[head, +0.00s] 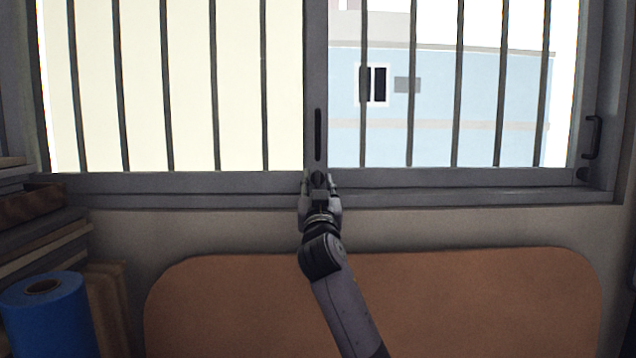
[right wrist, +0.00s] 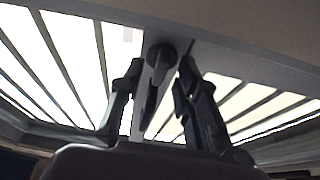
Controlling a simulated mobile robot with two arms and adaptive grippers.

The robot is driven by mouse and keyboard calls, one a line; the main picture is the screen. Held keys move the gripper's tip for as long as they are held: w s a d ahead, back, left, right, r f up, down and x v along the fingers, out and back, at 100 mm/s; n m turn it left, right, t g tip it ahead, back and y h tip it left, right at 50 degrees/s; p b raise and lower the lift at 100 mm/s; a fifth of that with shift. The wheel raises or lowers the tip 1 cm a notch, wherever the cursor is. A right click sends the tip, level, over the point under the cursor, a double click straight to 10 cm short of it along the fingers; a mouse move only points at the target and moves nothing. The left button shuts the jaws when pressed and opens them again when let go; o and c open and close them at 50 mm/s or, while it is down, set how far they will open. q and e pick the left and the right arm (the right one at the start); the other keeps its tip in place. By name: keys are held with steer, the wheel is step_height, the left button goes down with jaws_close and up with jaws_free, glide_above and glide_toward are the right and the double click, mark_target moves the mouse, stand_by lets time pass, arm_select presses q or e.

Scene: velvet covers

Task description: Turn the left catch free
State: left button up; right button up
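The left catch (head: 318,178) is a small dark knob at the foot of the window's middle upright. In the right wrist view the catch (right wrist: 160,56) is a dark rounded knob with a short lever. My right gripper (head: 319,184) is at the catch, reaching up from below. In the right wrist view its two fingers (right wrist: 161,72) stand apart, one on each side of the catch, with visible gaps. I see no clear contact. The gripper partly hides the catch in the head view. My left gripper is not in view.
Vertical bars cross the window. A brown rounded panel (head: 480,300) stands below the sill. A blue roll (head: 50,318) and stacked boards (head: 40,235) are at left.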

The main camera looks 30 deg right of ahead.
jaws_close()
stand_by(0.3)
steer(key=shift+f, duration=0.1)
